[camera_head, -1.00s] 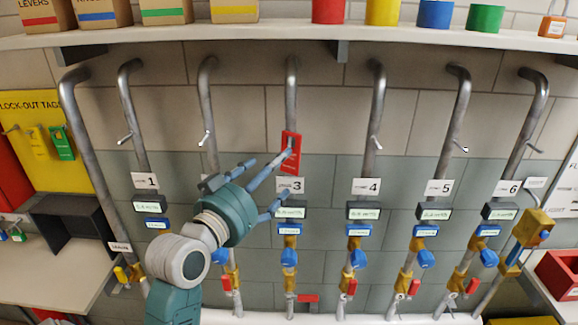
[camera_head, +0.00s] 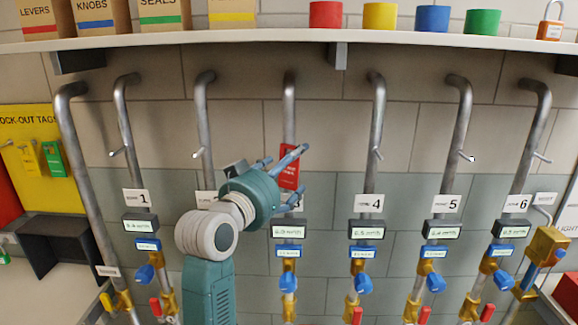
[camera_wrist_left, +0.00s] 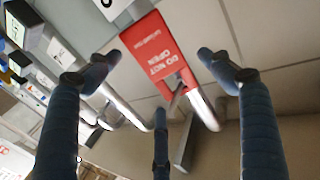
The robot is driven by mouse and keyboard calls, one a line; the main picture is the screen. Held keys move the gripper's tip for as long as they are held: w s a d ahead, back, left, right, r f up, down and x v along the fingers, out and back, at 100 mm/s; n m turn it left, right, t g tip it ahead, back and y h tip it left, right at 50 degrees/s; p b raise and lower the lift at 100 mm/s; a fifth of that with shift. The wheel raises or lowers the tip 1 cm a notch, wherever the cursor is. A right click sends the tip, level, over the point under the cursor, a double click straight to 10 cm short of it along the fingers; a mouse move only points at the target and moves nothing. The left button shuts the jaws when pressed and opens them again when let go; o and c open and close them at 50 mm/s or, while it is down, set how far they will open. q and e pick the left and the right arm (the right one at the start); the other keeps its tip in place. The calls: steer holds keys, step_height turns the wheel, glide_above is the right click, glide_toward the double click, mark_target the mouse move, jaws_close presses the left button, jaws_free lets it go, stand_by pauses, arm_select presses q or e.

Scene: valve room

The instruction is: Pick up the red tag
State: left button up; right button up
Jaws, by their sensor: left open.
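The red tag (camera_head: 287,171) hangs on the pipe numbered 3, partly hidden behind my left gripper in the head view. In the left wrist view the red tag (camera_wrist_left: 160,50) reads DO NOT OPEN and lies ahead, between two spread fingers. My left gripper (camera_head: 298,172) is open in front of the tag. Its fingers also show in the left wrist view (camera_wrist_left: 155,85), spread apart with nothing held. Whether any finger touches the tag cannot be told. My right gripper is not in view.
Several vertical grey pipes carry small pegs, such as one on pipe 4 (camera_head: 377,154), with blue-handled valves below. A shelf (camera_head: 400,41) with boxes and coloured cylinders runs above. A yellow lock-out tag board (camera_head: 38,172) is at the left.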

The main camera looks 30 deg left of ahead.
arm_select(q)
steer(key=shift+w+f, duration=0.1)
steer(key=shift+w, duration=0.5)
steer(key=shift+s, duration=0.15)
steer(key=c, duration=1.1)
